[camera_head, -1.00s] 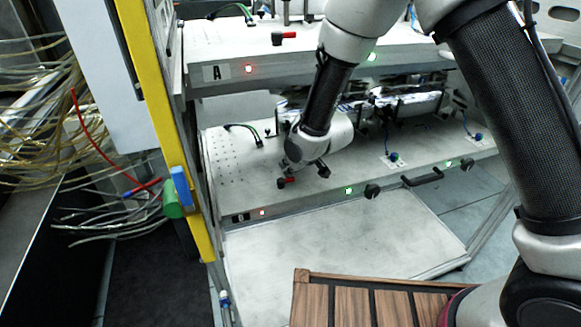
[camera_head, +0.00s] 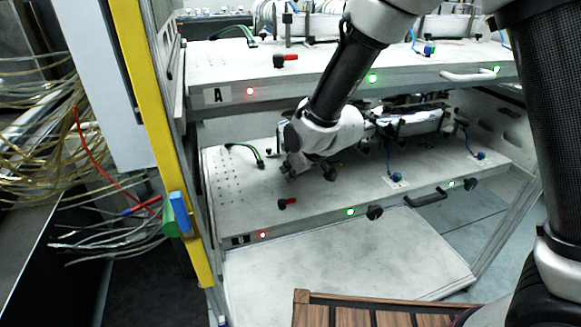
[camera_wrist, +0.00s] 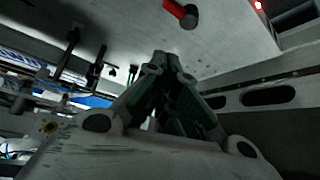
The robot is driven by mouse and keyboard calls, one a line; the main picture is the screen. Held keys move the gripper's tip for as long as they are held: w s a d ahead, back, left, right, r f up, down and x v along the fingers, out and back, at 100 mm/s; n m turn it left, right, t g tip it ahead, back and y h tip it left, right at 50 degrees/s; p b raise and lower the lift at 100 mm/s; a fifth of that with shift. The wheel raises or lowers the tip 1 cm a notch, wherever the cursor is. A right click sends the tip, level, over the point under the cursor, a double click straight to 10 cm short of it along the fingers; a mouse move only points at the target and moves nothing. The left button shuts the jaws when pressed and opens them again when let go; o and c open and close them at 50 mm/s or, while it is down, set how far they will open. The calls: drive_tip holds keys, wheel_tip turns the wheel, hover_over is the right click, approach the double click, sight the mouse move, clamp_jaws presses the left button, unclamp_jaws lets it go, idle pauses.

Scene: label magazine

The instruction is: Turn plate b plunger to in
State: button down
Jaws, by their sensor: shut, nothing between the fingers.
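Plate b (camera_head: 350,185) is the lower pale shelf, with a dark label and a red light (camera_head: 263,235) on its front edge. Its plunger (camera_head: 288,203) is a small red-handled knob with a black end, near the front left; the red end points right in the head view. A red-handled plunger (camera_wrist: 181,13) shows at the top of the wrist view, apart from my fingers. My gripper (camera_head: 292,173) is above plate b, behind the plunger and not touching it. In the wrist view my gripper (camera_wrist: 166,60) has its fingers together and empty.
Plate A (camera_head: 330,75) sits above with a similar red-handled plunger (camera_head: 288,58), leaving limited height over plate b. A black knob (camera_head: 375,212) and handle (camera_head: 426,198) are on the front edge.

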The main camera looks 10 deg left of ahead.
drive_tip(key=s+d+f+g+h, duration=0.2)
drive_tip(key=s+d+g+h, duration=0.1)
drive_tip(key=s+d, duration=0.5)
drive_tip(key=s+d+r+m, duration=0.3)
drive_tip(key=d+r, duration=0.4)
drive_tip(key=d, duration=0.5)
drive_tip(key=s+d+r+m+t+h, duration=0.1)
drive_tip(key=s+d+r+m, duration=0.2)
drive_tip(key=d, duration=0.9)
drive_tip(key=s+d+r+m+t+h, duration=0.1)
drive_tip(key=s+d+r+m, duration=0.2)
drive_tip(key=s+d+r, duration=0.5)
drive_tip(key=d+r, duration=0.4)
drive_tip(key=r, duration=0.1)
drive_tip(key=shift+d, duration=0.2)
drive_tip(key=shift+s, duration=0.1)
